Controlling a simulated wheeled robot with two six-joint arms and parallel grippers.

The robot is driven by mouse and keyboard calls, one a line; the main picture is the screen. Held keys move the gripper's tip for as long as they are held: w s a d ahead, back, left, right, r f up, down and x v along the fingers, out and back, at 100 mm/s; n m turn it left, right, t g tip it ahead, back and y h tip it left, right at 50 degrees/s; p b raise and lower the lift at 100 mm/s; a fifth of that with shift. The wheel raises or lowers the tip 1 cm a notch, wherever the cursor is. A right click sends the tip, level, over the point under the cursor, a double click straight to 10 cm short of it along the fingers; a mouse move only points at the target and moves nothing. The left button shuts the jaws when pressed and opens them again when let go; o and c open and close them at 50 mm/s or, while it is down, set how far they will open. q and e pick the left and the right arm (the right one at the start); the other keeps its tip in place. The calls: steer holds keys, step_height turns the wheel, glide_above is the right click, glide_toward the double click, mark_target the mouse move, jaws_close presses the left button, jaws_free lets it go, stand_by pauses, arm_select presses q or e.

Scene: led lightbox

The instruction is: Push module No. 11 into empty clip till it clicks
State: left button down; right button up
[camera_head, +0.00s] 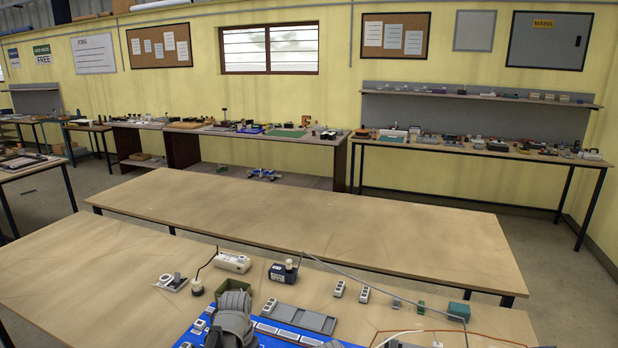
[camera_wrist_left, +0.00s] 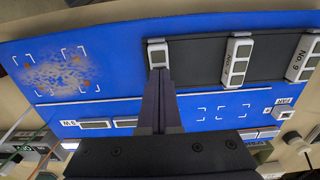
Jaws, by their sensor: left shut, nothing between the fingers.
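My left gripper (camera_wrist_left: 158,76) is shut with nothing in it. In the left wrist view its fingertips are at the near end of a pale module (camera_wrist_left: 157,53), at the left end of a dark grey strip (camera_wrist_left: 195,62). The fingers hide part of this module and its number, and I cannot tell whether they touch it. In the head view my left arm covers part of the blue board (camera_head: 283,334). My right gripper is not in view.
A grey tray (camera_head: 303,318), a black device (camera_head: 284,272), a white power strip (camera_head: 232,262) and loose small modules (camera_head: 338,289) stand around the board. Cables cross the right side. The table's left part (camera_head: 90,270) is clear. The blue board has a stained patch (camera_wrist_left: 55,72).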

arm_select(q)
steer(key=shift+f, duration=0.2)
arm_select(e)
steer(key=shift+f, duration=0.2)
arm_select(q)
steer(key=shift+r, duration=0.15)
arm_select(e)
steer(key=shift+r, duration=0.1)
arm_select(q)
step_height(320, 180, up, 5)
steer(key=p, duration=0.5)
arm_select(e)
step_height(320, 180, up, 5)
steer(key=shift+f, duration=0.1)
arm_select(q)
steer(key=shift+d, duration=0.1)
steer(key=s+d+y, duration=0.1)
steer(key=s+d, duration=0.9)
steer(key=s, duration=0.4)
steer(key=shift+s+d, duration=0.15)
